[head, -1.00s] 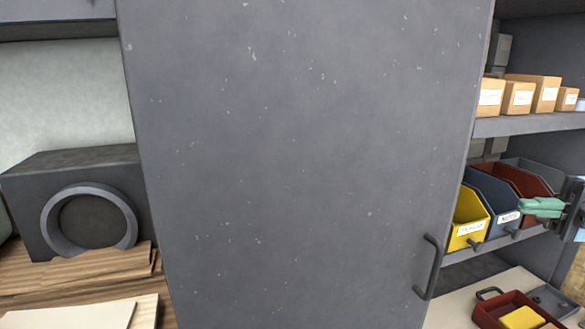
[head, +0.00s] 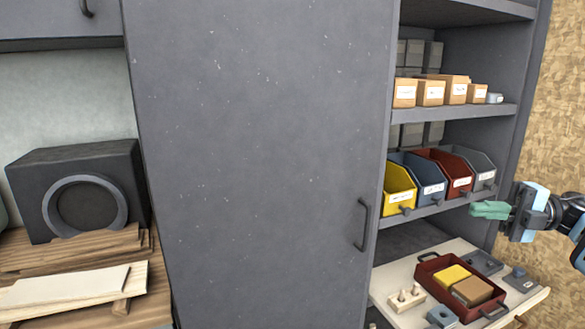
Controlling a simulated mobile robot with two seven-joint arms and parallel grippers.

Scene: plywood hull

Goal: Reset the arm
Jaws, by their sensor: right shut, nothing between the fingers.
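My right gripper (head: 490,210) comes in from the right edge in the head view. Its green fingers are together and empty, pointing left. It hangs in front of the cabinet, near the grey bin (head: 470,168) on the middle shelf and above the pull-out board. It appears apart from the bins. My left gripper is not in view.
A large grey cabinet door (head: 255,150) with a handle (head: 362,225) fills the middle. Shelves hold cardboard boxes (head: 430,93) and a yellow bin (head: 398,190). Below, a red tray (head: 437,283) with blocks sits on a pale board (head: 385,282). A speaker-like box (head: 115,160) stands left.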

